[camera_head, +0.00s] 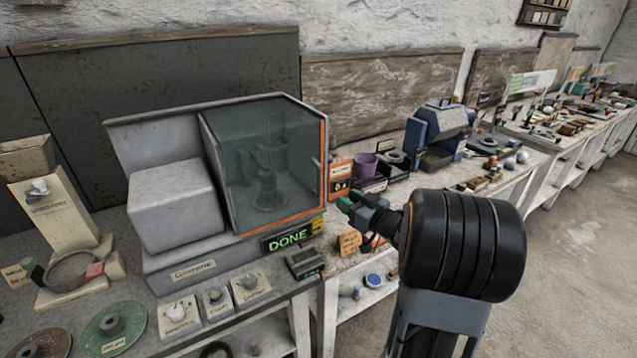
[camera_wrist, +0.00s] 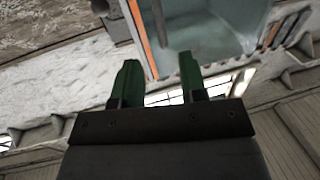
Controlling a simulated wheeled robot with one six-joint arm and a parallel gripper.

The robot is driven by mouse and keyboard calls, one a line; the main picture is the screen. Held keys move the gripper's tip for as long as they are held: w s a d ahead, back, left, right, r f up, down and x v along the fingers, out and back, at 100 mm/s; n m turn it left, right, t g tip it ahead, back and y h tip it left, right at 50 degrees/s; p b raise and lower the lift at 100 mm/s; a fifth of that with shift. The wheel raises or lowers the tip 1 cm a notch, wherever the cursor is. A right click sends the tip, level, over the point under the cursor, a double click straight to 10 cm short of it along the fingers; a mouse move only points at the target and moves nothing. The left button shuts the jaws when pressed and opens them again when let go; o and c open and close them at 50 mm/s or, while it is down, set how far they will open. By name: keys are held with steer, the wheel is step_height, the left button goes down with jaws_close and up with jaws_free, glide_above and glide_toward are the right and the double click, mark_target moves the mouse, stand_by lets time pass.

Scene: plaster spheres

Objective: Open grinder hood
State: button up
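The grinder (camera_head: 183,205) is a grey machine on the bench at the left of the head view. Its hood (camera_head: 262,165) is a tinted clear box with an orange edge, and it looks closed over a dark spindle. A green "DONE" sign (camera_head: 287,239) is lit on its front. My gripper (camera_head: 345,203) is just right of the hood's orange edge, with green fingertips towards it. In the wrist view my gripper (camera_wrist: 157,75) has its two fingers apart with nothing between them. The hood (camera_wrist: 205,30) with its orange edge shows beyond the fingertips; contact is unclear.
Several labelled knobs (camera_head: 214,299) stand in front of the grinder. A purple cup (camera_head: 364,165) and a blue machine (camera_head: 437,135) stand to the right. A beige device (camera_head: 62,218) is at the left. Open floor (camera_head: 580,260) lies at the right.

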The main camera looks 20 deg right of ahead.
mark_target(319, 193)
steer(key=p+x, duration=0.2)
steer(key=x, duration=1)
jaws_close()
